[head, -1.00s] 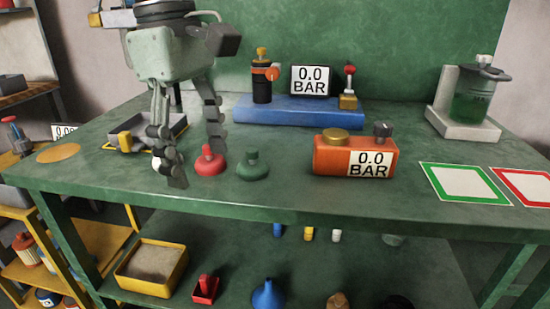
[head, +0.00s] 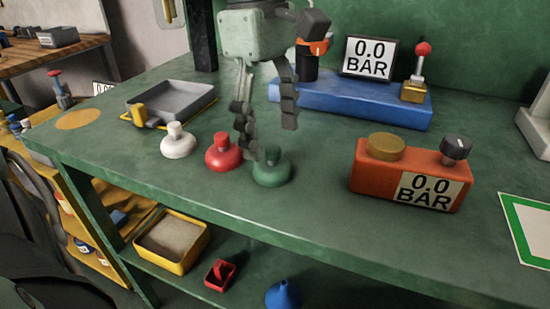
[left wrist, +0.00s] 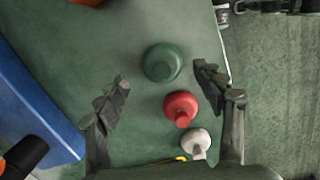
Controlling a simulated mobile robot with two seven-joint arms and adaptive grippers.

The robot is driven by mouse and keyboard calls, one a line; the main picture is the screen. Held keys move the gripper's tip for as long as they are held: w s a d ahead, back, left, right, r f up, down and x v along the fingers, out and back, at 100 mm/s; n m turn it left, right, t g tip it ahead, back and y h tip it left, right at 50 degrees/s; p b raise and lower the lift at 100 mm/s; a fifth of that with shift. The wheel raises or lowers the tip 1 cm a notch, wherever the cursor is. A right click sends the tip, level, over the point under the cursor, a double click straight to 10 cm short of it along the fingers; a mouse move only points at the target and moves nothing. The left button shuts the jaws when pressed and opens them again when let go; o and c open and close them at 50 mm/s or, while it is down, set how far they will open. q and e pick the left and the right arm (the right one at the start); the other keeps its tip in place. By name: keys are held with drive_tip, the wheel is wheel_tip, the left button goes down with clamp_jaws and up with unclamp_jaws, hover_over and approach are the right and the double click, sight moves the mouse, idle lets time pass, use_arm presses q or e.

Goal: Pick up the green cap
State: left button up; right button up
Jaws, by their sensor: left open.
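The green cap (head: 272,170) stands upright on the green table (head: 315,225), to the right of a red cap (head: 223,152) and a white cap (head: 178,141). My left gripper (head: 271,140) hangs open above and behind the red and green caps in the head view. In the left wrist view the green cap (left wrist: 162,62) lies ahead of the open fingers (left wrist: 160,85), between their lines and apart from them. The red cap (left wrist: 181,107) is nearer, close to the right finger. My right gripper is not in view.
An orange gauge box (head: 410,172) stands to the right of the green cap. A blue base (head: 350,100) with a lever and a display is behind. A grey tray (head: 172,101) is at the left. The table front before the caps is clear.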

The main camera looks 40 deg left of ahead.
sight(271, 148)
use_arm(q)
wheel_tip(271, 148, down, 4)
drive_tip(key=shift+s+d+f, duration=0.1)
drive_tip(key=shift+d+f, duration=0.05)
drive_tip(key=shift+f, duration=0.05)
drive_tip(key=shift+c, duration=0.3)
drive_tip(key=c, duration=1)
